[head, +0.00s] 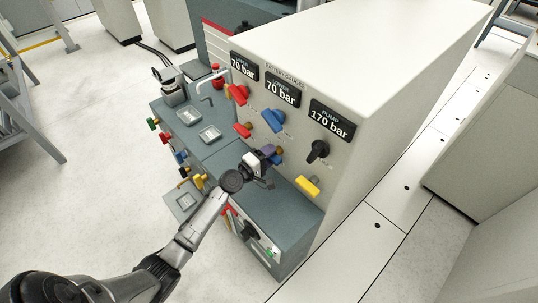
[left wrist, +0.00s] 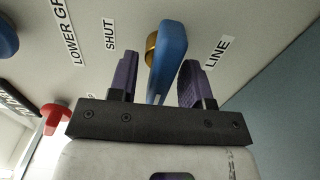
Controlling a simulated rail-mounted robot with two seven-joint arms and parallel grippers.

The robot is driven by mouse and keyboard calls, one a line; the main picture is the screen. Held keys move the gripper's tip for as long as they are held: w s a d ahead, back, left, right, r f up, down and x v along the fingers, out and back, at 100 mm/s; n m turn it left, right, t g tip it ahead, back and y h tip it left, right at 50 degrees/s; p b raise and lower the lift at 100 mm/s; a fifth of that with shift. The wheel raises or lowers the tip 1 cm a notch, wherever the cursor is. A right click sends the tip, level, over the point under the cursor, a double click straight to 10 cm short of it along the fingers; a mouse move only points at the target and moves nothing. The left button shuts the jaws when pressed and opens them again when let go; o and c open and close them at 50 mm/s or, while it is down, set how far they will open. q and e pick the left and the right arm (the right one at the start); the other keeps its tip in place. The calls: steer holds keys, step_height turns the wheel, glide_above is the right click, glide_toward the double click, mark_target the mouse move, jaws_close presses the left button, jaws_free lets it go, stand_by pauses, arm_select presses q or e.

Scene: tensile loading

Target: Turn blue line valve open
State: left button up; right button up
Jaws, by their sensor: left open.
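The blue line valve handle (left wrist: 171,50) stands out from the panel on a brass stem in the left wrist view, near labels reading "LINE" and "SHUT". My left gripper (left wrist: 160,78) is open, with one purple finger on each side of the handle. Gaps show between the handle and the fingers, wider on the left. In the head view the left gripper (head: 268,155) is at the lower part of the panel, and a bit of the blue line handle (head: 277,159) shows beside it. My right gripper is not in view.
Above in the head view are another blue handle (head: 272,120) and red handles (head: 238,94). A black knob (head: 317,150) and a yellow handle (head: 308,186) lie to the right. Gauges (head: 331,120) sit higher. A grey bench (head: 215,148) with small trays is at left.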

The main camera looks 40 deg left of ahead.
arm_select(q)
steer(key=shift+s, duration=0.3)
steer(key=s+a, duration=0.1)
steer(key=s, duration=1.2)
steer(key=shift+a, duration=0.3)
